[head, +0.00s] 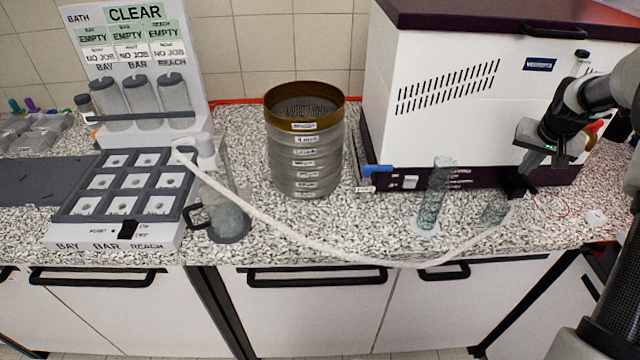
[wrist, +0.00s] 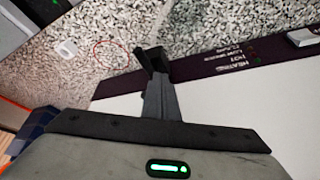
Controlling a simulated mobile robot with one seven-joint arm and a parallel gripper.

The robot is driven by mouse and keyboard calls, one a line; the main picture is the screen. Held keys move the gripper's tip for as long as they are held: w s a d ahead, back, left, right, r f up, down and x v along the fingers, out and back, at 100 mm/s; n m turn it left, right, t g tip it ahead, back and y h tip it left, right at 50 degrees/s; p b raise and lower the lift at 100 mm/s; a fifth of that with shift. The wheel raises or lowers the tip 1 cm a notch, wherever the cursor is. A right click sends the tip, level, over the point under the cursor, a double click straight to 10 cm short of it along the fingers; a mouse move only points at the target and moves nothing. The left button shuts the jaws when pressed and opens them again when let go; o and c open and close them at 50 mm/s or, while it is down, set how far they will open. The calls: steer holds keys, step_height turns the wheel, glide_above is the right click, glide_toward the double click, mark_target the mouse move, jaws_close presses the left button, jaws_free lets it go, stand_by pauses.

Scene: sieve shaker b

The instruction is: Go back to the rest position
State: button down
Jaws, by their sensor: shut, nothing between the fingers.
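My gripper (head: 517,186) is at the right of the head view, low over the counter, in front of the right end of the white machine (head: 440,80). In the wrist view my gripper (wrist: 152,62) points at the speckled counter (wrist: 200,25), beside the machine's dark lower edge. Its black fingertips are together, with nothing between them. My arm comes in from the right edge of the head view. Whether the fingertips touch the counter is unclear.
A sieve stack (head: 305,150) stands mid-counter. A glass cylinder (head: 436,195) and a small glass vessel (head: 494,211) stand left of my gripper. A pale hose (head: 330,250) sags along the front edge. A compartment tray (head: 128,183) and CLEAR sign board (head: 136,14) are at left.

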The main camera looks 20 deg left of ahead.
steer(key=s+a+r+n+p, duration=0.1)
steer(key=s+a+r, duration=0.4)
steer(key=s+r, duration=0.4)
steer(key=s+a+r+p, duration=0.1)
steer(key=s+a+r, duration=0.3)
steer(key=s+r, duration=0.6)
steer(key=s+a, duration=0.2)
steer(key=s, duration=0.9)
steer(key=s+a+n+y+p, duration=0.1)
steer(key=s+a, duration=0.2)
steer(key=s, duration=0.7)
steer(key=shift+s+f, duration=0.2)
steer(key=shift+s, duration=0.2)
